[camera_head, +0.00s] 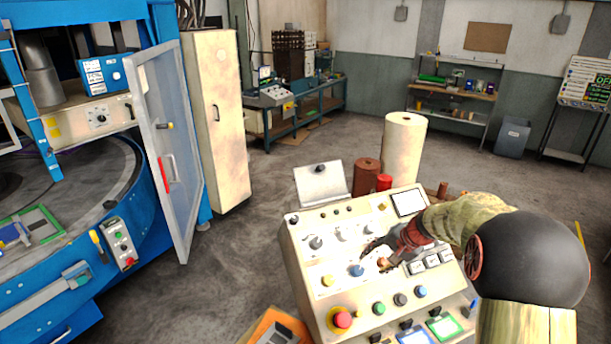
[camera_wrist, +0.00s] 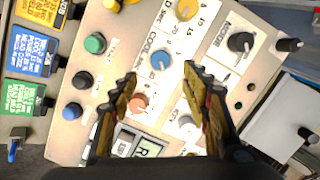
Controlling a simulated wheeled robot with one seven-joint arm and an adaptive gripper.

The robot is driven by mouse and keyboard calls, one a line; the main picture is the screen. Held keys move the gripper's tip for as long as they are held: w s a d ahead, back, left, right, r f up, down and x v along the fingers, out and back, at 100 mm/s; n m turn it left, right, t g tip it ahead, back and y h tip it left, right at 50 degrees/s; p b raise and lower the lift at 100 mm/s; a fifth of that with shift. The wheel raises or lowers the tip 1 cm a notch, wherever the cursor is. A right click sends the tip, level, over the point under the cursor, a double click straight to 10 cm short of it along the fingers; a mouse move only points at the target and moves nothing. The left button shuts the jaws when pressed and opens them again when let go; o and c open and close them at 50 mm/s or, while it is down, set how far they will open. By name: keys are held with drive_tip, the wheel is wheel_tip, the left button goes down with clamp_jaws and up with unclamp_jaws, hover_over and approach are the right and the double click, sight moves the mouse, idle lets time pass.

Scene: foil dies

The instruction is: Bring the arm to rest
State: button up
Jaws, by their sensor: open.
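My gripper (camera_head: 380,258) is over the sloped control panel (camera_head: 310,262) in the head view, with my arm reaching in from the right. In the wrist view my gripper (camera_wrist: 160,88) has its two fingers apart, with nothing between them but the panel face behind. An orange knob (camera_wrist: 138,102) shows between the fingers, near the left one; I cannot tell whether a finger touches it. A blue knob (camera_wrist: 161,60) lies just beyond the fingertips. Part of the panel is hidden behind my gripper and arm.
A red stop button (camera_head: 342,320) sits at the panel's front. A big cream roll (camera_head: 403,150) and a brown roll (camera_head: 366,178) stand behind the panel. A blue machine with an open door (camera_head: 178,150) is at left. The floor (camera_head: 270,220) between is clear.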

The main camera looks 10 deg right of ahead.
drive_tip(key=s+a+n+h+b, duration=0.1)
drive_tip(key=s+a+n+b, duration=0.2)
drive_tip(key=s, duration=0.8)
drive_tip(key=s+a+r+n+h+b, duration=0.1)
drive_tip(key=s+a+n+b, duration=0.2)
drive_tip(key=s+a+b, duration=0.4)
drive_tip(key=s+a+r+n+h+b, duration=0.1)
drive_tip(key=s+a+n+b, duration=0.2)
drive_tip(key=s+a, duration=0.4)
drive_tip(key=s+b, duration=0.1)
drive_tip(key=s, duration=0.8)
drive_tip(key=shift+s+b, duration=0.15)
drive_tip(key=shift+b, duration=0.25)
drive_tip(key=shift+d+r, duration=0.1)
drive_tip(key=shift+r, duration=0.05)
